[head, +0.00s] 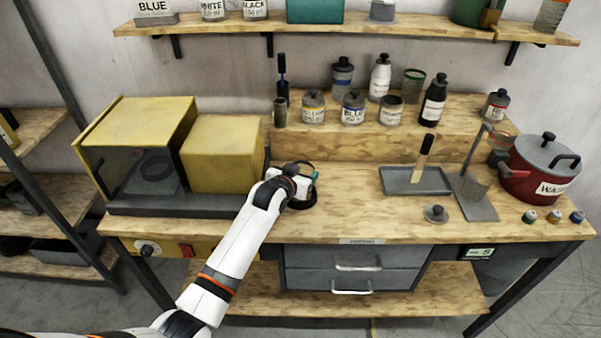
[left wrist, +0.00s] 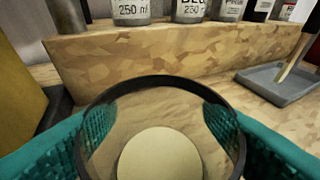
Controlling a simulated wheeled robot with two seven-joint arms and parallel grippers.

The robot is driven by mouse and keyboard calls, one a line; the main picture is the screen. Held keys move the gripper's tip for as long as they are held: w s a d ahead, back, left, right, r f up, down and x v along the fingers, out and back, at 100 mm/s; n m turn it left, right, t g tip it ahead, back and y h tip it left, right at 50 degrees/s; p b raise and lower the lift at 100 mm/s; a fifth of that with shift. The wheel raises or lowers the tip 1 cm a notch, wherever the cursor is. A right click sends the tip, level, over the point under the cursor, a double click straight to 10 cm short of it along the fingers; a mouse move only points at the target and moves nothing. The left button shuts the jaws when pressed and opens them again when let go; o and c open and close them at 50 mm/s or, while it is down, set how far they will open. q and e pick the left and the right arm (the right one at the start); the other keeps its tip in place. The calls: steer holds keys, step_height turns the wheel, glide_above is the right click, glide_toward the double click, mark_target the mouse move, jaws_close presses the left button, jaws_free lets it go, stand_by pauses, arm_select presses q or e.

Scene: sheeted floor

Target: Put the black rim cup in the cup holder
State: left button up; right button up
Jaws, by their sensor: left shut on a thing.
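The black rim cup (left wrist: 160,82) is clear-walled with a dark round rim and a pale disc seen inside. In the left wrist view it sits between the teal pads of my left gripper (left wrist: 160,130), which is shut on it. In the head view my left gripper (head: 299,183) is over the bench, just right of the yellow box, and largely hides the cup. A grey stand (head: 478,208) with an upright rod and a small cup-like part is at the bench's right; I cannot tell for sure that it is the cup holder. My right gripper is not in view.
A yellow machine (head: 135,125) and yellow box (head: 223,150) stand left of the gripper. A raised wooden step (head: 330,145) with several bottles is behind. A grey tray (head: 400,182) with a wooden-handled tool and a red pot (head: 535,175) stand right. The bench front centre is clear.

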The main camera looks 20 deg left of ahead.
arm_select(q)
steer(key=o, duration=1.1)
steer(key=shift+f, duration=0.1)
steer(key=shift+s+r, duration=0.1)
steer(key=shift+r, duration=0.1)
steer(key=b+v, duration=0.1)
steer(key=v, duration=1.1)
